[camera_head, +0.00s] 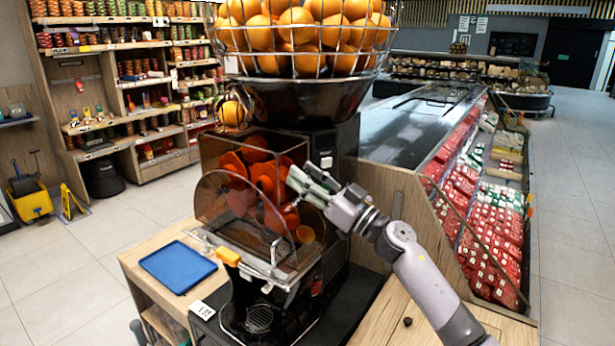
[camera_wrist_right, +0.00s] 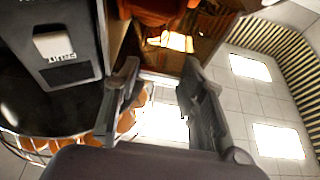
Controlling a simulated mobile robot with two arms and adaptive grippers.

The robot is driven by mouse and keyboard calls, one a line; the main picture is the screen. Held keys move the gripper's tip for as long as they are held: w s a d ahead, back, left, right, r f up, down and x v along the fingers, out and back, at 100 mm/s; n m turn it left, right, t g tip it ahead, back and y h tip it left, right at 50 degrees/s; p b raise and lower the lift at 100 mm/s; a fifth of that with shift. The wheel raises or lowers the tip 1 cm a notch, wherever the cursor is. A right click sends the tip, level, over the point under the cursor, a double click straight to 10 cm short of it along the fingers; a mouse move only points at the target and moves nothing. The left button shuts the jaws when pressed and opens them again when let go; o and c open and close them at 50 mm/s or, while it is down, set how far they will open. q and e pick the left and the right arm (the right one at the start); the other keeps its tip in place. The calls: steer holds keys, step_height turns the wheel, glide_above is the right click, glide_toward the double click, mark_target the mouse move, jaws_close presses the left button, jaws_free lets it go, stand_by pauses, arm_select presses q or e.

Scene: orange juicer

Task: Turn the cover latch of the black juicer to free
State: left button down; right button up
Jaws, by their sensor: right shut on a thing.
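The black juicer (camera_head: 338,138) stands on a wooden counter, with a wire basket of oranges on top. Its clear front cover (camera_head: 210,203) encloses orange-red pressing parts. A metal bar with an orange tab (camera_head: 228,256), which looks like the cover latch, lies across the lower front of the cover. My right gripper (camera_head: 300,183) is at the cover's upper right edge, above and right of the orange tab and apart from it. In the wrist view, its fingers (camera_wrist_right: 160,72) close on what looks like the clear cover's edge; the contact is hard to make out. My left gripper is not in view.
A blue tray (camera_head: 178,266) lies on the counter left of the juicer. A small price card (camera_head: 202,310) is at the front. A refrigerated display with red packages (camera_head: 485,225) stands to the right. Open floor lies to the left.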

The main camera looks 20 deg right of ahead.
steer(key=shift+c, duration=1.2)
steer(key=shift+n, duration=0.5)
steer(key=n+g, duration=0.3)
steer(key=n, duration=0.4)
steer(key=n+g+y+b, duration=0.1)
steer(key=n+g, duration=0.1)
steer(key=n, duration=0.5)
steer(key=n+g, duration=0.3)
steer(key=n, duration=0.4)
steer(key=shift+d+r+g+y+b, duration=0.1)
steer(key=shift+d+g+y+b, duration=0.05)
steer(key=shift+g+y+b, duration=0.2)
steer(key=shift+n, duration=0.3)
steer(key=o, duration=1.2)
steer(key=shift+c, duration=0.2)
